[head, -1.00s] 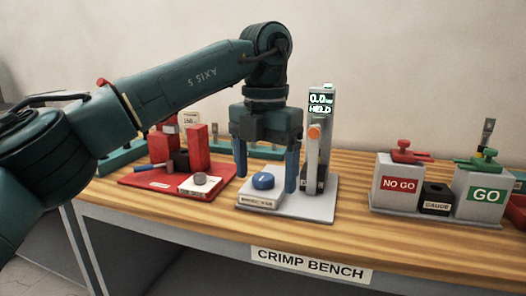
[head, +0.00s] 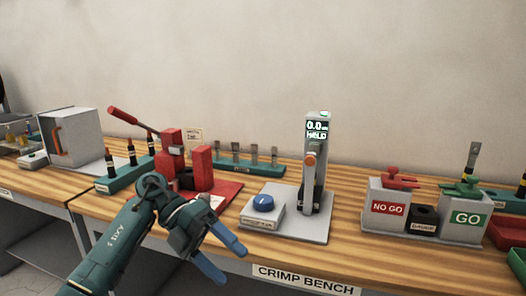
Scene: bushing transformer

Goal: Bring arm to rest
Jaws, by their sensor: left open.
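My left arm comes in from the lower left in the head view, and its left gripper (head: 222,264) hangs in front of the bench's front edge. Its two blue fingers are spread apart with nothing between them. The gripper is clear of the bench devices, lower and nearer than the grey tester with the blue knob (head: 264,204). My right gripper is not in view.
The crimp bench (head: 400,262) carries a red press (head: 200,168), a grey tester column (head: 313,170) with a lit display, and NO GO (head: 388,208) and GO (head: 466,218) gauge blocks. A grey box (head: 76,138) stands at left. The bench front is bare between tester and gauges.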

